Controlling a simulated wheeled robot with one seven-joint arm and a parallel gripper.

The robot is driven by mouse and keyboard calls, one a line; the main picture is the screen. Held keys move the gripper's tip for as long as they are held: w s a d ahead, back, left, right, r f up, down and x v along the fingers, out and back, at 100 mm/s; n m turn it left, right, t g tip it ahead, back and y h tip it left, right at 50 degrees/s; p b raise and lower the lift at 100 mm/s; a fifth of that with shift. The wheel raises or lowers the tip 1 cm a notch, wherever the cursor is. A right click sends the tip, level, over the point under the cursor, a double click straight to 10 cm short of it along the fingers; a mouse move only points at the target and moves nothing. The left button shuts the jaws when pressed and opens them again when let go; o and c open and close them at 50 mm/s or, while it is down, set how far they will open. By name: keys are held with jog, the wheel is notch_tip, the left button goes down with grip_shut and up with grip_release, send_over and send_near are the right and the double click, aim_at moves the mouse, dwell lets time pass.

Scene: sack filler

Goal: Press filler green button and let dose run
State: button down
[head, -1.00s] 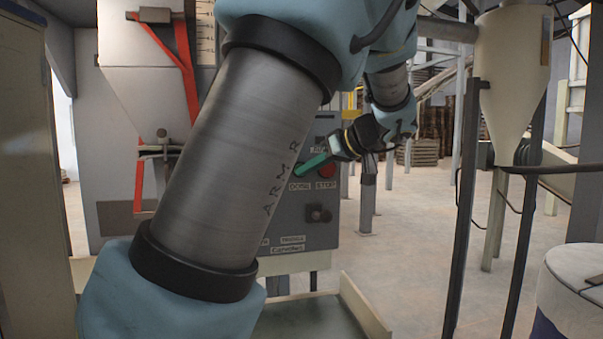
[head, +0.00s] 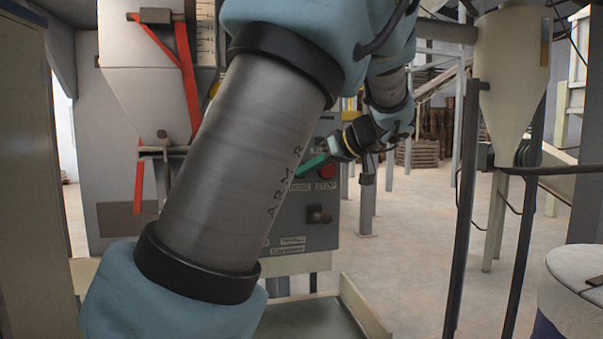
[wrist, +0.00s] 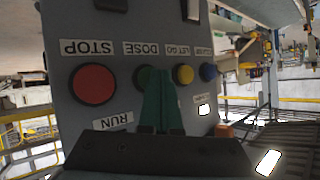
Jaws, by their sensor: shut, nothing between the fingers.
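The grey control panel (head: 290,236) stands behind my arm in the head view, with a red STOP button (head: 325,171) and a DOSE label (head: 300,187). In the wrist view the panel (wrist: 85,25) appears upside down, with the red STOP button (wrist: 93,84) left of my gripper. My gripper (wrist: 155,72) has its green fingers together and empty, pointing at the spot below the DOSE label. The fingers cover most of the button there; only a dark rim edge shows. My gripper also shows in the head view (head: 308,167), tips at the panel. Contact cannot be told.
A yellow button (wrist: 183,74) and a blue button (wrist: 208,72) sit close to the right of the fingers in the wrist view. A dark knob (head: 319,215) sticks out lower on the panel. A cream hopper (head: 511,65) on dark legs stands at right.

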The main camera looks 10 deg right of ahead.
jog(key=shift+w, duration=0.15)
jog(key=shift+s+b, duration=0.4)
jog(key=shift+s, duration=0.6)
jog(key=shift+d, duration=0.1)
jog(key=s, duration=0.4)
jog(key=s+b, duration=0.1)
jog(key=s, duration=0.1)
jog(key=shift+d, duration=0.35)
